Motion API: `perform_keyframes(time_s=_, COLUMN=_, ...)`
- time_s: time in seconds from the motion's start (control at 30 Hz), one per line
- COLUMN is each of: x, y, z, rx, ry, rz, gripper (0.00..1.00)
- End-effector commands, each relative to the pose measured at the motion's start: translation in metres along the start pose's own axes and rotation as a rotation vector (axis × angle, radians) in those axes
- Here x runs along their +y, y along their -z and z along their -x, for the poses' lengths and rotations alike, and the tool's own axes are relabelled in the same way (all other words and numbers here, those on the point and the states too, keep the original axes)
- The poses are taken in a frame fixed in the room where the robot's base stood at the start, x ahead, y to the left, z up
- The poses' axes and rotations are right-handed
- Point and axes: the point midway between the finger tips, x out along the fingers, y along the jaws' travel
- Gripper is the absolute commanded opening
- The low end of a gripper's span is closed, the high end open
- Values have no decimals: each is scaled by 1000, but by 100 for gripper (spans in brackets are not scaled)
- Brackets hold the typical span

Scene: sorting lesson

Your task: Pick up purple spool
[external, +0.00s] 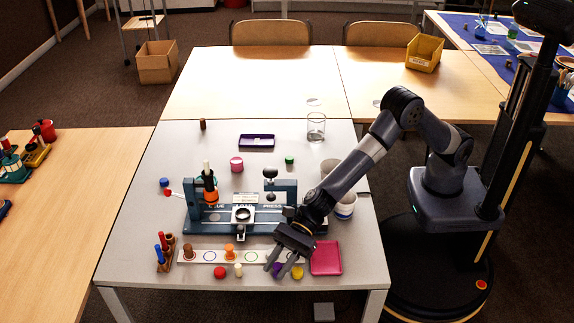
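The purple spool (277,269) is near the front edge of the grey table, partly hidden by my gripper. My gripper (274,271) reaches down from the right, its two dark fingers spread apart with the purple spool showing between their tips. I see no closed grip on it. Whether the fingers touch the spool is too small to tell.
A yellow piece (297,272) sits just right of the spool, and a pink tray (326,258) lies beyond it. A cream piece (238,270) and a red piece (219,272) are to the left. A white strip (265,257) and a blue-grey press (228,222) stand behind.

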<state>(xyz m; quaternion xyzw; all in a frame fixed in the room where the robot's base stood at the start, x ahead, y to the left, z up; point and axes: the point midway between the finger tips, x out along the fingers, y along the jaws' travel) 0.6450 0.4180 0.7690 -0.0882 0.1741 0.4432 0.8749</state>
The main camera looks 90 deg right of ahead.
Motion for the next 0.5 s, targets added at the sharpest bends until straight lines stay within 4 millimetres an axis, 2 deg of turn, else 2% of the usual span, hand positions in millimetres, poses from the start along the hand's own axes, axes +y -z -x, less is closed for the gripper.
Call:
perform_keyframes(time_s=0.03, x=0, y=0, z=0, rx=0, ry=0, rz=0, gripper=25)
perform_keyframes(time_s=0.33, x=0, y=0, z=0, rx=0, ry=0, rz=0, gripper=1)
perform_keyframes(time_s=0.5, x=0, y=0, z=0, rx=0, ry=0, rz=0, gripper=1)
